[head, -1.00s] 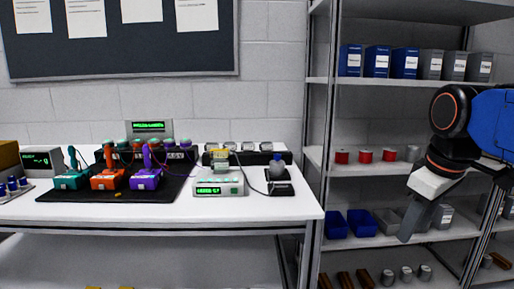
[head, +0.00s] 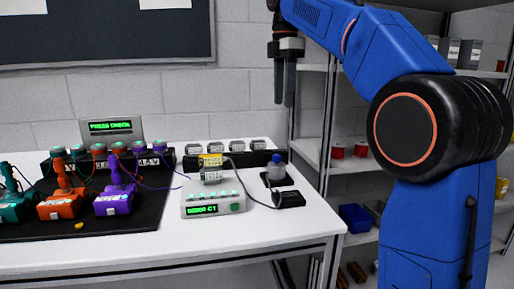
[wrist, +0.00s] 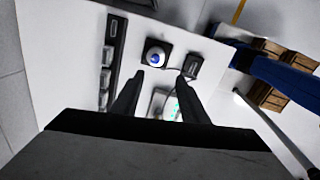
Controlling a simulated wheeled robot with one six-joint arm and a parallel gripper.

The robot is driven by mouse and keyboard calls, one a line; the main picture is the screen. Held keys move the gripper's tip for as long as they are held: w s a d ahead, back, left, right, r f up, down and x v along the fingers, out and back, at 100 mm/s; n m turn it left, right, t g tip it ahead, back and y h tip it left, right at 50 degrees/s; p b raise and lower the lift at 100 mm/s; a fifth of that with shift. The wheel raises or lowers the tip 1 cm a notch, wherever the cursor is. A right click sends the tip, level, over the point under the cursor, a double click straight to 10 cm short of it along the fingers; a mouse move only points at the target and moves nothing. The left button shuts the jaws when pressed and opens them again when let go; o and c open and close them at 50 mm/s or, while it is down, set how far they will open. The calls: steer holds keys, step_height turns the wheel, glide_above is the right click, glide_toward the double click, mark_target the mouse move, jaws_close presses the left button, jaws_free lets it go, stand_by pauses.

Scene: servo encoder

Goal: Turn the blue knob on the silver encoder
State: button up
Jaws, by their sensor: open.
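The silver encoder (head: 277,173) stands on a black base at the right part of the white table, with its blue knob (head: 277,158) on top. In the wrist view the knob (wrist: 155,58) shows from above as a blue and white round shape, just beyond the fingertips. My gripper (head: 284,100) points down, well above the encoder and apart from it. Its two fingers are spread, with nothing between them; they also show in the wrist view (wrist: 161,78).
A grey display box (head: 213,203) stands left of the encoder, and a small black box (head: 289,199) with a cable lies in front of it. A black strip with several silver parts (head: 226,148) lies behind. Orange (head: 61,205) and purple (head: 114,200) devices stand on a black mat.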

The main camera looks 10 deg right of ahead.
steer(key=w+a, duration=0.1)
glide_toward(276, 155)
steer(key=shift+n, duration=0.3)
step_height(276, 155, down, 8)
steer(key=shift+s+f, duration=0.1)
stand_by(0.3)
jaws_close()
